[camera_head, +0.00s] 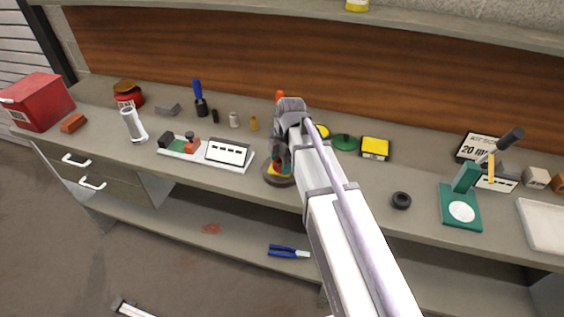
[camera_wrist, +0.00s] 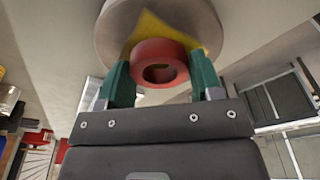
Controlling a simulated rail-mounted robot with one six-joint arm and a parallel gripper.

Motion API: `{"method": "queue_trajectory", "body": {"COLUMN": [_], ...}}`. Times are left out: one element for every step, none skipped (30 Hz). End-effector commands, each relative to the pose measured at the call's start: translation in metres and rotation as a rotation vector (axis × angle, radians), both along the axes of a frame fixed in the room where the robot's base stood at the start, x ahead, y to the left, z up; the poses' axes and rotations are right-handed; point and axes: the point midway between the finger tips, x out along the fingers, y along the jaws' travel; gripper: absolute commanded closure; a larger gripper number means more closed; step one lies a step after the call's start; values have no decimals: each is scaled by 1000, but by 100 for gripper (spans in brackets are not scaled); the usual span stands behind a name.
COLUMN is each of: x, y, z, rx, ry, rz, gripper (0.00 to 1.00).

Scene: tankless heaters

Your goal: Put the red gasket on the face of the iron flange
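The red gasket (camera_wrist: 160,48) is a thick ring between the two green fingers of my gripper (camera_wrist: 161,78) in the wrist view. Both fingers appear to touch its sides. Behind it lies a yellow piece (camera_wrist: 200,46), and behind that the round grey face of the iron flange (camera_wrist: 112,28). In the head view the flange (camera_head: 271,181) sits on the bench near its front edge, directly below my gripper (camera_head: 280,163). My arm hides part of it. I cannot tell whether the gasket touches the yellow piece or the flange.
A white tray with small parts (camera_head: 243,166) lies just left of the flange. A black ring (camera_head: 401,200) and a green stand (camera_head: 461,208) are to the right. A yellow box (camera_head: 375,148) and a green disc (camera_head: 344,142) lie behind my arm. Pliers (camera_head: 288,251) rest on the lower shelf.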

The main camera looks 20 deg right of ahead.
Motion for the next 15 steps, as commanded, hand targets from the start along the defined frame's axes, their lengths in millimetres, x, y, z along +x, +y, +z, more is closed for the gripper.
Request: {"method": "queue_trajectory", "body": {"x": [0,0,0,0,0,0,0,0,0,0,0,0,0,0,0], "y": [0,0,0,0,0,0,0,0,0,0,0,0,0,0,0], "z": [0,0,0,0,0,0,0,0,0,0,0,0,1,1,4], "rx": [0,0,0,0,0,0,0,0,0,0,0,0,0,0,0], "ry": [0,0,0,0,0,0,0,0,0,0,0,0,0,0,0], "rz": [0,0,0,0,0,0,0,0,0,0,0,0,0,0,0], "gripper": [35,32,28,25,22,18,17,17,17,17,17,17,17,17,17]}}
